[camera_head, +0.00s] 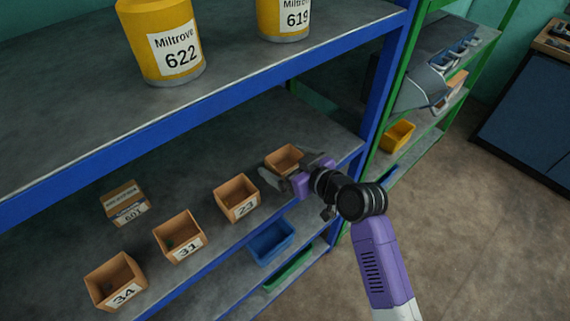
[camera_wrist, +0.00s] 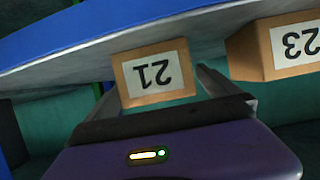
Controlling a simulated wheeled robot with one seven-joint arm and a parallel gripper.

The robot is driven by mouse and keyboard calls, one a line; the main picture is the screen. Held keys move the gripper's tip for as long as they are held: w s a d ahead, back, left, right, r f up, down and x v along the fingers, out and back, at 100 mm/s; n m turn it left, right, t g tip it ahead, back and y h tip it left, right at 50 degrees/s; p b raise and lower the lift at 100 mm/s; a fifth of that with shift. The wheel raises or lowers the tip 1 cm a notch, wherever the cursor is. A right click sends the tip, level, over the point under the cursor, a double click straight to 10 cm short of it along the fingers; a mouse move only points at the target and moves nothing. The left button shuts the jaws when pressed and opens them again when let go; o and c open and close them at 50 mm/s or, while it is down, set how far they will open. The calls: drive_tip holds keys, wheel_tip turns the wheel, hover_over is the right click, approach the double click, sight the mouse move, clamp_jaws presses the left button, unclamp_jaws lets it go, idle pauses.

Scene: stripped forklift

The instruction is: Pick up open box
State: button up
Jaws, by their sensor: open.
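Several small open cardboard boxes stand in a row on the lower grey shelf. The box at the right end of the row (camera_head: 285,158) is beside my gripper (camera_head: 278,178). In the wrist view a box labelled 21 (camera_wrist: 153,73) appears upside down between my two open fingers (camera_wrist: 160,95). I cannot tell whether the fingers touch it. The box labelled 23 (camera_head: 237,198) is to the left in the head view, and it also shows at the right of the wrist view (camera_wrist: 280,48). Boxes labelled 31 (camera_head: 180,236) and 34 (camera_head: 116,281) stand further left.
A closed carton labelled 601 (camera_head: 126,203) sits behind the row. The upper shelf (camera_head: 80,110) with a blue edge hangs above, bearing yellow cans (camera_head: 163,40). A blue bin (camera_head: 271,242) sits below. A blue post (camera_head: 384,80) stands right of the gripper. Open floor lies right.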

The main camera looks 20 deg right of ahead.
sight(278, 157)
drive_tip(key=shift+x, duration=1.65)
drive_tip(key=shift+d, duration=0.1)
drive_tip(key=c, duration=1.4)
drive_tip(key=shift+r, duration=0.15)
